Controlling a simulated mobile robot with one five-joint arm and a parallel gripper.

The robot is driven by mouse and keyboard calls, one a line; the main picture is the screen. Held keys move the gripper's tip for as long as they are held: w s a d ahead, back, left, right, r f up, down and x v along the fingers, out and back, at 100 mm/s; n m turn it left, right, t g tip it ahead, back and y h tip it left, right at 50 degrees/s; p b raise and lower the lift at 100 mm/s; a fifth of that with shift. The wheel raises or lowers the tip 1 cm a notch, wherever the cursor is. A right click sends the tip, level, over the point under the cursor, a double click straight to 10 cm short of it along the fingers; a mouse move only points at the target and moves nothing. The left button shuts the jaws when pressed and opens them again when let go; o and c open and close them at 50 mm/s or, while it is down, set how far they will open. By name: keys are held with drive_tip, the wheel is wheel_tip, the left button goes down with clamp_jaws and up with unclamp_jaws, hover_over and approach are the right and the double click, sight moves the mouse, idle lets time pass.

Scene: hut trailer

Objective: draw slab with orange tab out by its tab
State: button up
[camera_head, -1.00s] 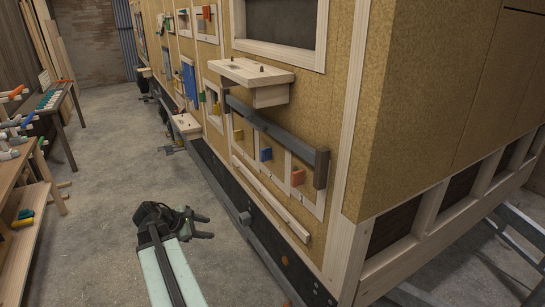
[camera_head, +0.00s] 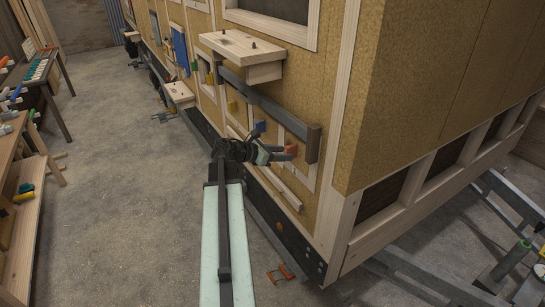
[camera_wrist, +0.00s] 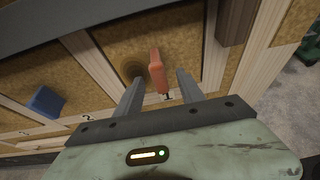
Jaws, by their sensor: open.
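The orange tab (camera_head: 291,149) sticks out from its slab in the rightmost bay of the trailer wall, under a grey rail. It also shows in the wrist view (camera_wrist: 157,72), upright and close ahead of my gripper. My gripper (camera_wrist: 158,86) is open, with one finger to the left of the tab and one to the right. The tab stands between the lines of the fingers, and I cannot tell whether either touches it. In the head view my gripper (camera_head: 282,152) is at the tab. The cork-coloured slab (camera_wrist: 120,40) lies behind the tab.
The grey rail (camera_head: 270,106) crosses above the tabs. A wooden shelf (camera_head: 240,45) juts out at upper left. A wooden ledge (camera_head: 280,187) runs below.

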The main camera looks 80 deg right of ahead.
drive_tip(key=shift+x, duration=1.1)
clamp_jaws()
drive_tip(key=shift+r, duration=0.15)
drive_tip(key=shift+w+a, duration=0.1)
drive_tip(key=w+a, duration=0.5)
drive_tip(key=shift+w, duration=0.2)
idle(0.5)
drive_tip(key=shift+w+a, duration=2)
drive_tip(key=shift+w, duration=0.2)
